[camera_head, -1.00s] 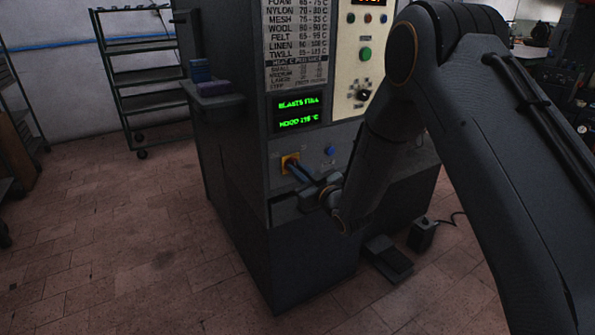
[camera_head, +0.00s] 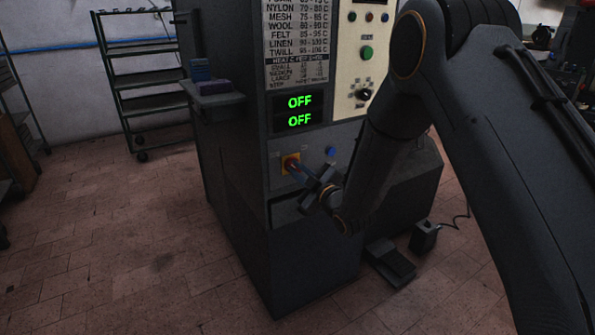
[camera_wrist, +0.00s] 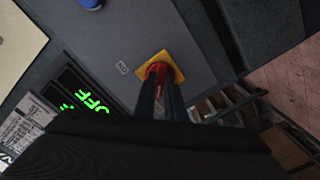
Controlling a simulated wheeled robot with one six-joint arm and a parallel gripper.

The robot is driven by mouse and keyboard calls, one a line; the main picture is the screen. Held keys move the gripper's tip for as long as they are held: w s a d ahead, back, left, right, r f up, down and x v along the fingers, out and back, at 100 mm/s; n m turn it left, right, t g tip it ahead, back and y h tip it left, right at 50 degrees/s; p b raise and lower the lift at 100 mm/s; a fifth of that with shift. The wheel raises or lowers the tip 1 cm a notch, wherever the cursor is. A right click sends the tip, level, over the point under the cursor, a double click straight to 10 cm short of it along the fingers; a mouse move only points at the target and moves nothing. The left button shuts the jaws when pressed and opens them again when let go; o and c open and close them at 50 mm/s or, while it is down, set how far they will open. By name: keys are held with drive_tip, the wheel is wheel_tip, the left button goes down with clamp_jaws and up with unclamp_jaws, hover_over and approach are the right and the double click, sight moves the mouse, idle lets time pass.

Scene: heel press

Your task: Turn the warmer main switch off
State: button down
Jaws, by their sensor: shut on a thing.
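The warmer main switch (camera_head: 289,160) is a red knob on a yellow square plate, low on the front of the dark grey machine. In the wrist view the red knob (camera_wrist: 158,69) sits between my two fingertips, on its yellow plate (camera_wrist: 176,73). My gripper (camera_head: 301,172) is shut on the knob, with the fingers hiding part of it; it also shows in the wrist view (camera_wrist: 160,82). The display (camera_head: 299,112) above the switch reads OFF on both lines in green.
A blue button (camera_head: 331,152) is right of the switch. A panel with a green button (camera_head: 366,52) and a black selector (camera_head: 363,94) is above. A foot pedal (camera_head: 391,262) lies on the floor. A shelf rack (camera_head: 150,78) stands at the left; the floor in front is clear.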

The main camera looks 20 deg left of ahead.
idle(0.3)
drive_tip(key=c, duration=1.8)
unclamp_jaws()
drive_tip(key=shift+s+d, duration=0.1)
drive_tip(key=v, duration=0.7)
drive_tip(key=shift+s+d, duration=0.2)
